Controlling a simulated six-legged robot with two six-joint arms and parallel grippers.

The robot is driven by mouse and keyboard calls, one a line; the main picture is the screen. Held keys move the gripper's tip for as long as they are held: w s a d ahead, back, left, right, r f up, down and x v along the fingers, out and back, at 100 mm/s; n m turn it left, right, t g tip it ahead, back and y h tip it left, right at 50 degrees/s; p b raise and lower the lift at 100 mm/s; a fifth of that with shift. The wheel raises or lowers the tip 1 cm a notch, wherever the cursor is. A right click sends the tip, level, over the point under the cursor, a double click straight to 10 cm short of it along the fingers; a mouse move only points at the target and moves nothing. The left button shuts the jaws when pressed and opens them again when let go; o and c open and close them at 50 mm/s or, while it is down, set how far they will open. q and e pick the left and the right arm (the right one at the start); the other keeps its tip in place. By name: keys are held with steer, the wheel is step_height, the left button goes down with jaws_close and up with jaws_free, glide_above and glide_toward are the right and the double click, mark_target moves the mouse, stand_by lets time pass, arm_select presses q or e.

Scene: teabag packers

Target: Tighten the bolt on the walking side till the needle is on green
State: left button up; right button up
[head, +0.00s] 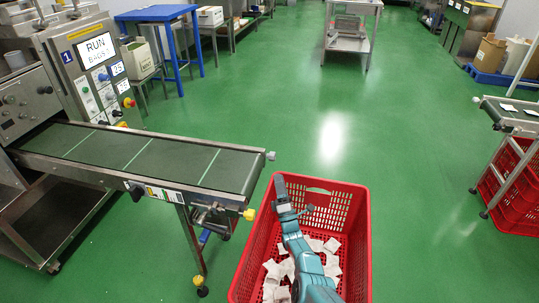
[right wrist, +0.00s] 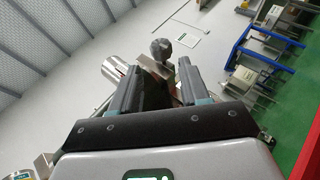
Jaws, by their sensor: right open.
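The conveyor (head: 150,160) with a dark green belt comes in from the left. A grey knob (head: 271,155) sits at its far end corner and a yellow knob (head: 249,214) at its near end corner. A coloured scale strip (head: 165,195) is on the near side rail; its needle is too small to read. My right gripper (head: 281,184) is open beside the belt end, close to the grey knob and over the red crate. In the right wrist view a dark knob (right wrist: 161,49) shows just beyond the open fingers (right wrist: 155,80), apparently not gripped. My left gripper is not in view.
A red crate (head: 361,215) with several white teabags stands below my right arm. The machine panel (head: 95,60) is at the left. A second conveyor (head: 510,112) is at the right, and a steel trolley (head: 350,42) at the back. The green floor between is clear.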

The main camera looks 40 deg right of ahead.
mark_target(273, 157)
steer(key=b+x, duration=0.8)
steer(key=x, duration=0.1)
steer(key=shift+w+d, duration=0.1)
steer(key=shift+w, duration=0.3)
steer(key=shift+w+d+r+b, duration=0.15)
steer(key=shift+w+r+b, duration=0.25)
steer(key=shift+r+b, duration=0.4)
steer(key=c, duration=0.7)
